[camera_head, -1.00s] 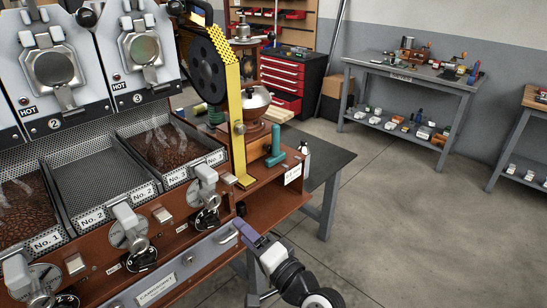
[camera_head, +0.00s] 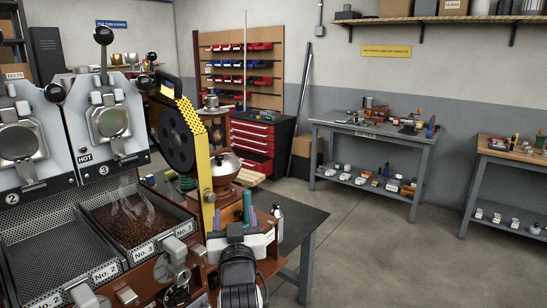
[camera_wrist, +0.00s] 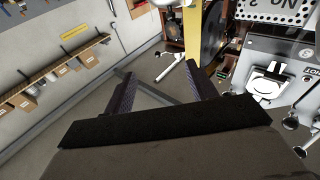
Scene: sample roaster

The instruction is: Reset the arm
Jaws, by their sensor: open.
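My gripper (camera_head: 238,216) points upward at the bottom centre of the head view, in front of the right end of the roaster. Its two purple-dark fingers stand apart with nothing held between them. In the wrist view my gripper (camera_wrist: 160,75) also shows open, with grey floor and a grey table leg in the gap. A teal tool (camera_head: 247,203) on the roaster's end ledge is partly hidden behind my gripper. Whether they touch cannot be told, but the gripper looks nearer the camera.
The roaster (camera_head: 145,270) fills the left, with steaming beans in tray No. 3 (camera_head: 128,222). A yellow wheel guard (camera_head: 187,120) stands beside my gripper. A dark table (camera_head: 300,228) is behind. A grey workbench (camera_head: 375,130) stands farther back, with open floor (camera_head: 395,260) at right.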

